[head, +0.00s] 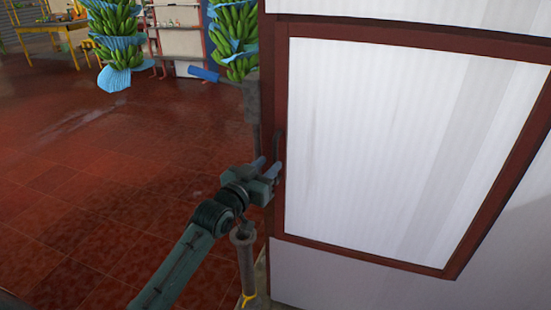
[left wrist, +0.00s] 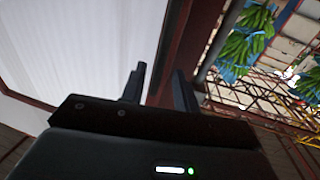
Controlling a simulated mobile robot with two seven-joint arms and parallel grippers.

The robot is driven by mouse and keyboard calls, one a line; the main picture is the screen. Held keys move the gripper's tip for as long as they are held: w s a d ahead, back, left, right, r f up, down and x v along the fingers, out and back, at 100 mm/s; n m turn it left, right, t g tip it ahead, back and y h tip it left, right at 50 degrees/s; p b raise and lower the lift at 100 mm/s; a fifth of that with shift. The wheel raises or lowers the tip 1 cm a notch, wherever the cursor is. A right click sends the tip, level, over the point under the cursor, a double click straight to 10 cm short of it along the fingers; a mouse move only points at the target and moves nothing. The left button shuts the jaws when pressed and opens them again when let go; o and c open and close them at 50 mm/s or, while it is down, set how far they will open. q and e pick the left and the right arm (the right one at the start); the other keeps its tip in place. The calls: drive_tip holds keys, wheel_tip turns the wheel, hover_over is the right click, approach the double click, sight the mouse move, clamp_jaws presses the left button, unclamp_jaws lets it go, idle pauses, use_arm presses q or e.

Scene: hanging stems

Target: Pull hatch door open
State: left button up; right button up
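The hatch door (head: 390,140) is a white ribbed panel with a dark red border, filling the right of the head view. It looks flush with the wall around it. A thin dark handle (head: 278,147) stands at its left edge. My left gripper (head: 268,170) is at this edge, just below and beside the handle. In the left wrist view its two fingers (left wrist: 160,88) are apart, with the dark red border between and beyond them. The white panel (left wrist: 85,45) is at left there. I cannot tell whether a finger touches the handle. My right gripper is not in view.
A grey post (head: 246,260) stands close by my left arm. Hanging banana bunches (head: 118,45) with blue wraps are at the back; another (head: 235,35) hangs near the door's wall. The red tiled floor (head: 110,160) at left is clear.

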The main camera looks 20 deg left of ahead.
sight(274, 160)
use_arm(q)
drive_tip(key=shift+x, duration=2.25)
clamp_jaws()
